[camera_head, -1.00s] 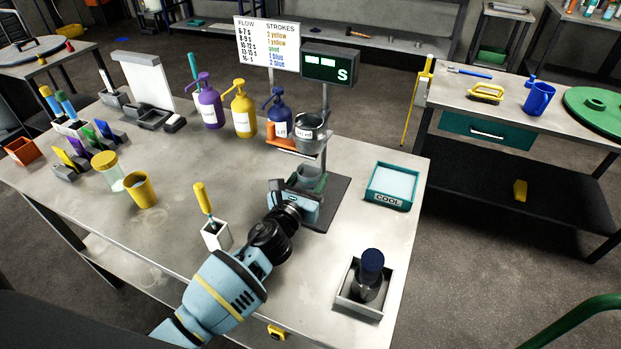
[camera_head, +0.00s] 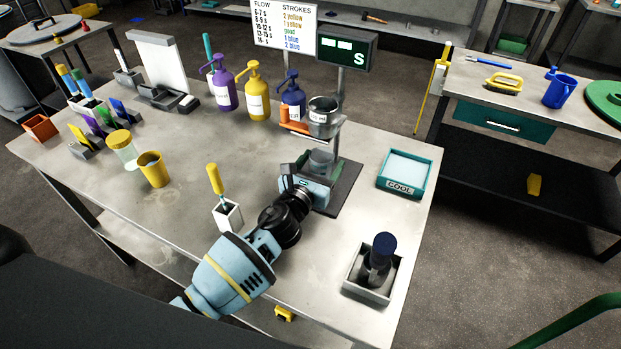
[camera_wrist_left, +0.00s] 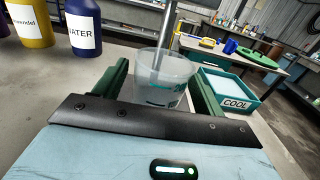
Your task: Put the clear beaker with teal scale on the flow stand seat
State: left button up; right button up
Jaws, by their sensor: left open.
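The clear beaker with teal scale (camera_head: 321,158) stands upright low on the flow stand, under its upper metal cup (camera_head: 323,118). It also shows in the left wrist view (camera_wrist_left: 160,66), with teal marks on its wall. My left gripper (camera_head: 317,174) is at the beaker. In the left wrist view its two green fingers (camera_wrist_left: 163,88) are spread on either side of the beaker, apart from it as far as I can see. The seat under the beaker is mostly hidden by the gripper and beaker. The flow stand's dark base (camera_head: 347,188) rests on the table. My right gripper is not in view.
Pump bottles in purple (camera_head: 223,88), yellow (camera_head: 257,95) and blue (camera_head: 292,98) stand behind the stand. A teal COOL tray (camera_head: 405,187) is to its right. A dark-capped bottle (camera_head: 381,255) sits in a grey holder nearer. A yellow-handled tool (camera_head: 215,180) stands left of my arm.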

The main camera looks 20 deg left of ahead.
pick_arm(q)
jog(key=s, duration=0.4)
jog(key=s+a, duration=0.1)
jog(key=s, duration=0.2)
jog(key=s+a, duration=0.1)
jog(key=s, duration=0.3)
jog(key=shift+s+a, duration=0.15)
jog(key=shift+s, duration=0.15)
